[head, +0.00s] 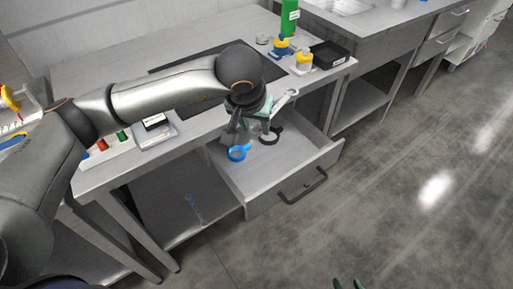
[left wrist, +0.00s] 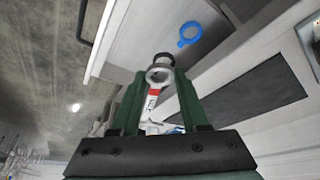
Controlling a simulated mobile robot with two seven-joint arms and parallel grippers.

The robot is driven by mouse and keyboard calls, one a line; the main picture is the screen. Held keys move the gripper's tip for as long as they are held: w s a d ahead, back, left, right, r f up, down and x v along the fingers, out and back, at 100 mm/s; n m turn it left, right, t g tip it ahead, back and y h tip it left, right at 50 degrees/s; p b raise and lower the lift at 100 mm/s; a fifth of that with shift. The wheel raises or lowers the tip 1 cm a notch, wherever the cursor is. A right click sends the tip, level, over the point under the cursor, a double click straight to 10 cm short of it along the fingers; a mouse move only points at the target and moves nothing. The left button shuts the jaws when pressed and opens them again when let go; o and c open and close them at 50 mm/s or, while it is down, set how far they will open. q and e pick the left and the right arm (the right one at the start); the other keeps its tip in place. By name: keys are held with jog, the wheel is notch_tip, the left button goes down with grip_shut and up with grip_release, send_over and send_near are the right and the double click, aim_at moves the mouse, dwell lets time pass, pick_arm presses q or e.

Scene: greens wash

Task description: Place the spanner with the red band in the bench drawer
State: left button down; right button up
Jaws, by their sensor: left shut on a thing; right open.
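The spanner with the red band (left wrist: 152,95) is silver, with its ring end up between the green fingers of my left gripper (left wrist: 158,78) in the left wrist view. In the head view my left gripper (head: 254,124) is shut on it, over the open bench drawer (head: 294,178). A silver end of the spanner (head: 291,94) sticks out to the right of the fingers. Its lower parts are partly hidden by the gripper. My right gripper (head: 347,284) shows only its green fingertips at the bottom edge; it is open and apart from the bench.
A blue ring-ended tool (head: 238,153) and a black ring-shaped thing (head: 271,137) lie in the drawer. On the bench are a dark mat (head: 272,72), a black tray (head: 329,54), blue and yellow containers, and a green bottle (head: 290,17). Open floor lies to the right.

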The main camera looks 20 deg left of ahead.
pick_arm(q)
notch_tip(320, 180, down, 2)
jog(key=shift+s+d+f, duration=0.1)
jog(key=shift+d, duration=0.05)
notch_tip(320, 180, down, 13)
jog(key=shift+f, duration=0.15)
jog(key=w+a, duration=0.2)
jog(key=shift+w+a+f, duration=0.15)
jog(key=shift+a, duration=0.25)
jog(key=w+a, duration=0.2)
jog(key=a, duration=0.1)
jog(key=shift+w+a+p, duration=0.15)
jog(key=shift+w+p, duration=0.1)
jog(key=shift+p, duration=0.15)
jog(key=shift+w+a+f, duration=0.1)
jog(key=shift+a+f, duration=0.05)
jog(key=shift+f, duration=0.45)
